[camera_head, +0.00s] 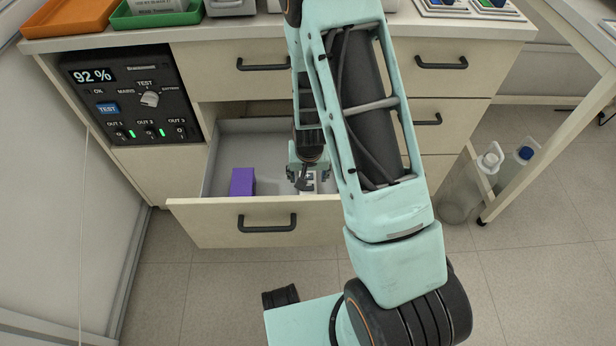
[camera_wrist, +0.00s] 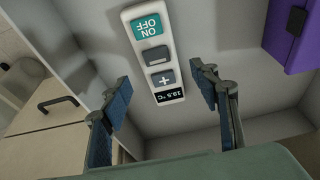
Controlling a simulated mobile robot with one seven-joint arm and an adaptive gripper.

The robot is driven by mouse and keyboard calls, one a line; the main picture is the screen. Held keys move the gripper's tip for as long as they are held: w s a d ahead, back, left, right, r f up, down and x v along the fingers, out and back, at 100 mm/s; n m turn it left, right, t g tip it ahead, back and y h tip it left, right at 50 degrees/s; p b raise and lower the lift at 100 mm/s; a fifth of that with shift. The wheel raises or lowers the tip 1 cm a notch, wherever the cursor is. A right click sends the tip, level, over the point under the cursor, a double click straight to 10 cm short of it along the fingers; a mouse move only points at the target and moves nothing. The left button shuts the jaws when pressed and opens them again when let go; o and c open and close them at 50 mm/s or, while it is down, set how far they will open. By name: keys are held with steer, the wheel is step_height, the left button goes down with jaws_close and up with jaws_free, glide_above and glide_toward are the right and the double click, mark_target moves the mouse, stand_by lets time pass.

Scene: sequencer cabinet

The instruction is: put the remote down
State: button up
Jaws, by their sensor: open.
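The remote (camera_wrist: 153,52) is white, with a teal ON/OFF button, two grey buttons and a small dark display reading 19.5 °C. In the wrist view it lies on the floor of the open drawer (camera_head: 275,214). My gripper (camera_wrist: 160,86) is open, with one finger on each side of the remote's display end and gaps between fingers and remote. In the head view my gripper (camera_head: 308,174) is inside the drawer, and the remote (camera_head: 308,186) shows only partly beneath it. Whether the remote touches the drawer floor all along is hard to tell.
A purple box (camera_head: 242,182) stands in the drawer to the left of my gripper. The drawer's front panel (camera_head: 220,225) and side walls surround the space. A control panel (camera_head: 130,92) is on the cabinet's left. Bottles (camera_head: 470,185) stand on the floor at right.

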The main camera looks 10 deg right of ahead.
mark_target(308, 192)
steer(key=p+v, duration=0.2)
steer(key=v, duration=0.6)
steer(key=shift+r, duration=0.15)
